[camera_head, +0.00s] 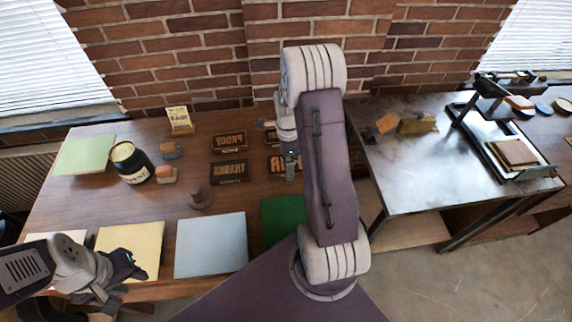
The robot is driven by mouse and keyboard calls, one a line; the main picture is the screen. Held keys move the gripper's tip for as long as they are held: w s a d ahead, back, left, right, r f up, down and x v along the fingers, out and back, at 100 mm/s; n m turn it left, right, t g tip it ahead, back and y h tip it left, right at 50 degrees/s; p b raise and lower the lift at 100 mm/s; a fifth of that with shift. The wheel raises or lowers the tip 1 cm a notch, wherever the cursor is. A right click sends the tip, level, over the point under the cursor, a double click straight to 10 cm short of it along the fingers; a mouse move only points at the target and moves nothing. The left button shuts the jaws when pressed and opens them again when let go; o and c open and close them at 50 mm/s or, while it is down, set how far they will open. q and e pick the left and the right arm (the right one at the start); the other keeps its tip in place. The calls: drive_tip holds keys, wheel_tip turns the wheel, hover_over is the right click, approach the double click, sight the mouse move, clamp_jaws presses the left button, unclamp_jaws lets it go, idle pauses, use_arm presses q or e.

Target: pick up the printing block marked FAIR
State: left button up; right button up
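Several dark printing blocks with raised, mirrored tan letters lie on the wooden table. The one whose visible letters fit FAIR (279,164) is at the right of the front row, partly hidden by my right arm. My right gripper (291,166) hangs over the right end of that block, mostly hidden behind its own arm. I cannot tell whether it touches the block or is open. My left gripper (122,272) is at the lower left, over the front edge of the table, well away from the blocks. Its fingers are dark and their gap is unclear.
Left of it lies the THANKS block (229,171), with another block (229,142) behind. A jar (130,162), stamps (166,174) and a small card (179,120) stand further left. Coloured sheets (211,245) line the front. A metal-topped table (420,175) with a press stands right.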

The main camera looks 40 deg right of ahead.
drive_tip(key=shift+w+d+f, duration=0.1)
drive_tip(key=shift+d+f, duration=0.05)
drive_tip(key=shift+f, duration=0.2)
drive_tip(key=shift+r, duration=0.1)
drive_tip(key=c, duration=1.8)
drive_tip(key=shift+c, duration=0.2)
drive_tip(key=shift+r, duration=0.1)
drive_tip(key=shift+r, duration=0.3)
drive_tip(key=r, duration=0.2)
drive_tip(key=s+r, duration=0.1)
drive_tip(key=r, duration=0.1)
drive_tip(key=s+r, duration=0.6)
drive_tip(key=s, duration=0.4)
drive_tip(key=shift+s+b, duration=0.4)
